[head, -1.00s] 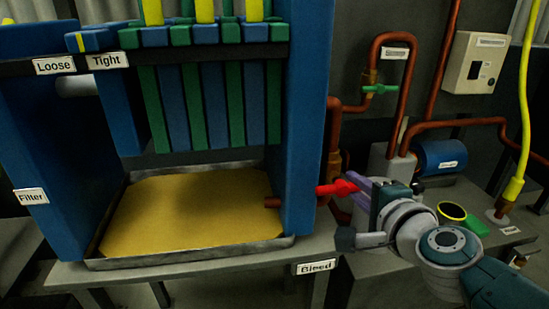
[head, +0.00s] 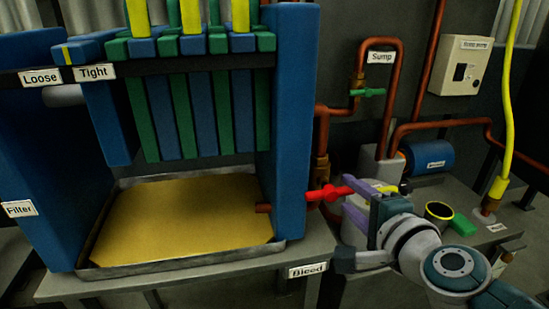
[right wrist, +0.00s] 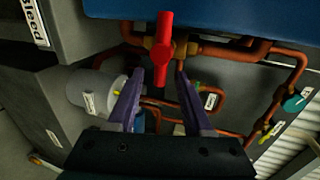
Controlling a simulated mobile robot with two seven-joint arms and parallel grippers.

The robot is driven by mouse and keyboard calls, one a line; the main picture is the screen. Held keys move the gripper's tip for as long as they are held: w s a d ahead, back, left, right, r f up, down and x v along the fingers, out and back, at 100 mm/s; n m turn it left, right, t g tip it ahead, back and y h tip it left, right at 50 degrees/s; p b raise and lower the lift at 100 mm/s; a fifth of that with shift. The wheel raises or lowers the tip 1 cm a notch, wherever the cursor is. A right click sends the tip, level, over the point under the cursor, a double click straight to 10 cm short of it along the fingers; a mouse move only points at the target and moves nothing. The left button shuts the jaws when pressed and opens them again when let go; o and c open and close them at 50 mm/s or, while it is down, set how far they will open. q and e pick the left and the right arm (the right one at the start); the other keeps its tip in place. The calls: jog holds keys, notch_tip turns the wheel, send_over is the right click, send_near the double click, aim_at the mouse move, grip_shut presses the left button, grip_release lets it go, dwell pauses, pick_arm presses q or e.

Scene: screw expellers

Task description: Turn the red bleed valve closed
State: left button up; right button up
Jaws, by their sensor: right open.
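The red bleed valve handle (head: 328,193) sits on a copper pipe at the right side of the blue filter press. In the head view it looks roughly level; in the right wrist view the red handle (right wrist: 163,48) stands upright in the picture. My right gripper (head: 348,194) is open, its purple fingers pointing at the handle from the right. In the right wrist view, the gripper's fingertips (right wrist: 160,76) lie either side of the handle's lower end; I cannot tell if they touch it. My left gripper is not in view.
The blue press frame (head: 291,120) stands close left of the valve, above a tray (head: 185,257) on the bench with a Bleed label (head: 307,269). Copper pipes (head: 398,85) with a green valve (head: 368,92) rise behind.

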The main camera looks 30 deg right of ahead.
jog(key=p+v, duration=0.1)
jog(key=v, duration=0.6)
